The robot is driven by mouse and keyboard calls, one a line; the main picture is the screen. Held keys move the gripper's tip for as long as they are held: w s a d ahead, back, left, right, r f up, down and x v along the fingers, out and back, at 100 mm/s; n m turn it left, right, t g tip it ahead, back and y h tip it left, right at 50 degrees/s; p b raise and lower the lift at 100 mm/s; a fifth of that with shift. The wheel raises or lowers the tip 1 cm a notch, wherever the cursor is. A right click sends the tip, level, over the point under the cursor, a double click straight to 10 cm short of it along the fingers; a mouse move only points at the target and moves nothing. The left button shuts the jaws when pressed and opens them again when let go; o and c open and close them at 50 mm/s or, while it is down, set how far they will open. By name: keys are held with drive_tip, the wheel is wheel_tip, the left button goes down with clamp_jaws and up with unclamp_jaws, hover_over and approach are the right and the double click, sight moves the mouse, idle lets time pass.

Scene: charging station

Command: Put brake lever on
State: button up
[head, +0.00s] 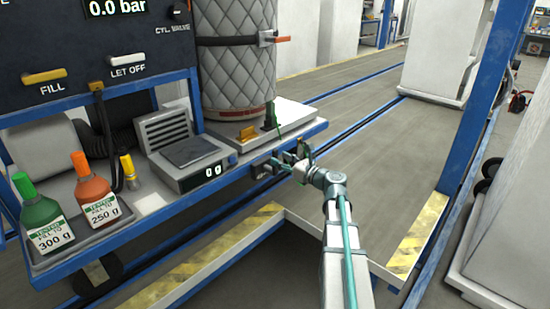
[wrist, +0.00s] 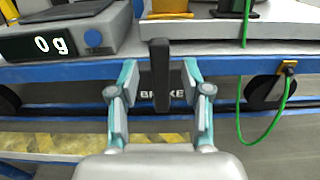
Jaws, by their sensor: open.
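The brake lever (wrist: 160,75) is a black upright bar at the front edge of the blue frame, in the middle of the wrist view. It partly covers a white BRAKE label (wrist: 178,94) on a dark plate. My gripper (wrist: 158,92) is open, with one teal-and-grey finger on each side of the lever. Gaps show between the fingers and the lever, so it is not gripped. In the head view my gripper (head: 296,166) is at the bench's front edge, and the lever is hard to make out there.
A scale (head: 188,160) reading 0 g stands left of the gripper. A quilted cylinder (head: 237,60) stands on a white platform (head: 296,117) behind. A green cable (wrist: 267,138) hangs at the right. Green (head: 40,212) and orange (head: 93,187) bottles stand at left.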

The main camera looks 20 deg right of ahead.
sight(276, 157)
drive_tip(key=shift+x, duration=1.75)
clamp_jaws()
